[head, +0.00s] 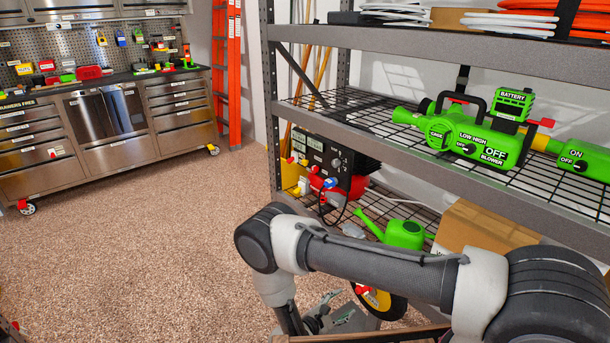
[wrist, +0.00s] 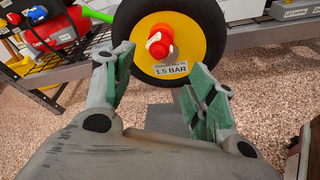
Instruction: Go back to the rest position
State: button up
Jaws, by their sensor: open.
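My gripper (wrist: 158,92) is open in the wrist view, its two green-padded fingers spread apart with nothing held between them. In the head view my gripper (head: 322,308) is low in the middle, below my bent arm and partly hidden. Just beyond the fingertips is a wheel (wrist: 188,40) with a black tyre, a yellow hub, a red valve cap and a label reading 1.5 BAR. The wheel also shows in the head view (head: 388,306), beside the gripper and partly covered by my arm. I cannot tell the exact gap between fingers and wheel.
A steel shelf rack (head: 440,70) stands close on the right, holding a green blower (head: 470,137), a green watering can (head: 404,234) and a cardboard box (head: 485,228). The steel toolchest (head: 100,125) stands at the back left, by an orange ladder (head: 234,75). The speckled floor (head: 140,240) between is clear.

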jog(key=s+d+r+g+h, duration=0.1)
jog(key=s+d+g+h, duration=0.15)
jog(key=s+d, duration=0.3)
jog(key=s+d+r+m+g+y, duration=0.25)
jog(key=r+m+g, duration=0.3)
jog(key=r, duration=1.25)
jog(key=s+d+r+m+g+y, duration=0.15)
jog(key=r+m+g+y, duration=0.35)
jog(key=r, duration=1.2)
jog(key=s+d+r+m+t+y, duration=0.2)
jog(key=s+d+r+m, duration=0.1)
jog(key=r, duration=0.5)
jog(key=s+d+r+m+t+y, duration=0.2)
jog(key=s+d+r+m+t, duration=0.1)
jog(key=r, duration=0.5)
jog(key=s+d+r+m+t+y, duration=0.2)
jog(key=s+d+r+m, duration=0.1)
jog(key=r, duration=0.5)
jog(key=shift+s+d+r+t, duration=0.35)
jog(key=shift+s+d, duration=0.55)
jog(key=shift+d, duration=0.35)
jog(key=shift+m, duration=0.25)
jog(key=shift+c, duration=0.4)
